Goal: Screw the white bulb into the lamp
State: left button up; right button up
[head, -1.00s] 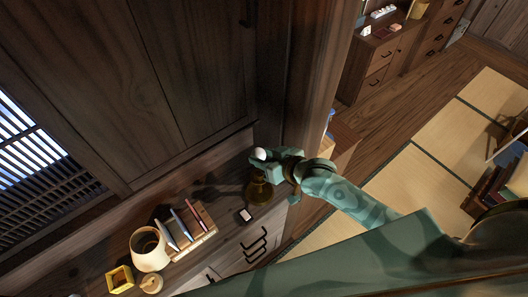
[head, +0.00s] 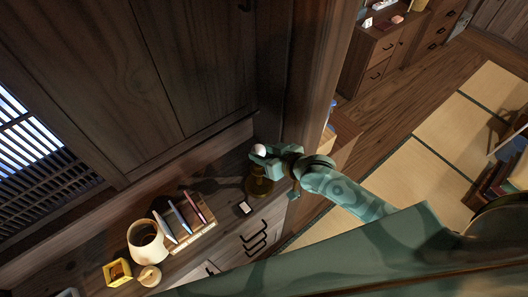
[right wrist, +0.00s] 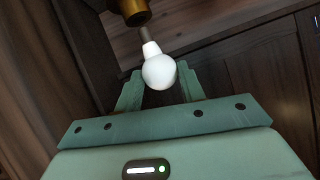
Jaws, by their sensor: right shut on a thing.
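The white bulb (head: 259,151) is held in my right gripper (head: 262,158) above the brass-coloured lamp (head: 258,187), which stands on the dark cabinet top near the wall corner. In the right wrist view the round white bulb (right wrist: 158,71) sits between the two green fingers of my right gripper (right wrist: 160,82). The bulb's narrow metal end points up in that picture, towards the lamp's brass socket (right wrist: 134,11). The end is close to the socket; I cannot tell whether they touch. My arm hides part of the lamp in the head view. My left gripper is not in view.
On the cabinet top (head: 190,252) are a small white-faced item (head: 244,208), a row of books (head: 186,221), a cream shade-like vessel (head: 147,243), a round wooden item (head: 150,275) and a yellow box (head: 117,272). A wooden post (head: 316,80) stands close beside my right arm.

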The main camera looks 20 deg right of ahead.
jog(key=shift+p, duration=0.3)
jog(key=shift+f+b, duration=0.4)
jog(key=shift+f, duration=0.85)
dwell(1.8)
jog(key=o, duration=0.9)
jog(key=shift+c, duration=0.2)
jog(key=shift+s, duration=0.1)
